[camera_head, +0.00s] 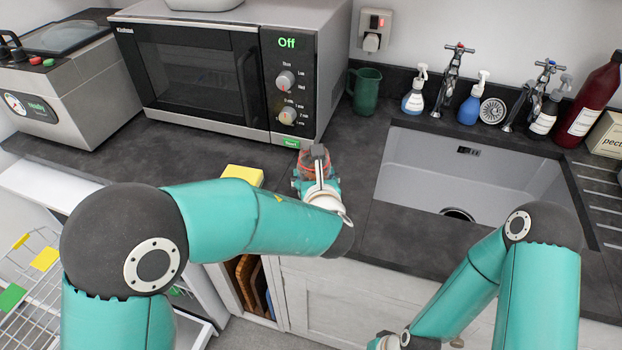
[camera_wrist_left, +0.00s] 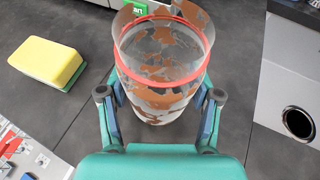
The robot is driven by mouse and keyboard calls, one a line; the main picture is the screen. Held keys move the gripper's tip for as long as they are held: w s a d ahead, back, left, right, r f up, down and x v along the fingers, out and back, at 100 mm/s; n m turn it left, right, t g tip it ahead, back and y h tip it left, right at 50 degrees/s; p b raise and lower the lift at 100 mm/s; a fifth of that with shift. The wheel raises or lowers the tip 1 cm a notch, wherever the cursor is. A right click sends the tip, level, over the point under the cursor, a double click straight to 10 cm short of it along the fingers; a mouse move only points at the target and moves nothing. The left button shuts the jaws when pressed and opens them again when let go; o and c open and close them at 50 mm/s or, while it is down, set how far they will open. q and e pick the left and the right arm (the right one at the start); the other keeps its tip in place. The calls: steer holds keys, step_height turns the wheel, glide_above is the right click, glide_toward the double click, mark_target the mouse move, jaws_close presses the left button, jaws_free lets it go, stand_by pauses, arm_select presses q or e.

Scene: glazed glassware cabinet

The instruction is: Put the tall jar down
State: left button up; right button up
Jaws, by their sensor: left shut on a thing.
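The tall jar (camera_wrist_left: 160,60) is clear glass with rusty brown patches and a red ring near its rim. My left gripper (camera_wrist_left: 160,98) is shut on it, one finger on each side. In the head view the jar (camera_head: 316,163) shows just in front of the microwave's right end, partly hidden by my left gripper (camera_head: 318,188). It is over the dark worktop (camera_head: 345,165); I cannot tell whether its base touches.
The microwave (camera_head: 230,70) stands close behind the jar. A yellow and green sponge (camera_head: 243,175) lies to its left, also in the wrist view (camera_wrist_left: 48,62). A green mug (camera_head: 364,90) stands at the back. The sink (camera_head: 465,170) opens to the right.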

arm_select(q)
steer(key=shift+s+f, duration=0.1)
steer(key=shift+f, duration=0.4)
steer(key=o, duration=1.3)
steer(key=shift+o, duration=0.3)
steer(key=shift+r, duration=0.1)
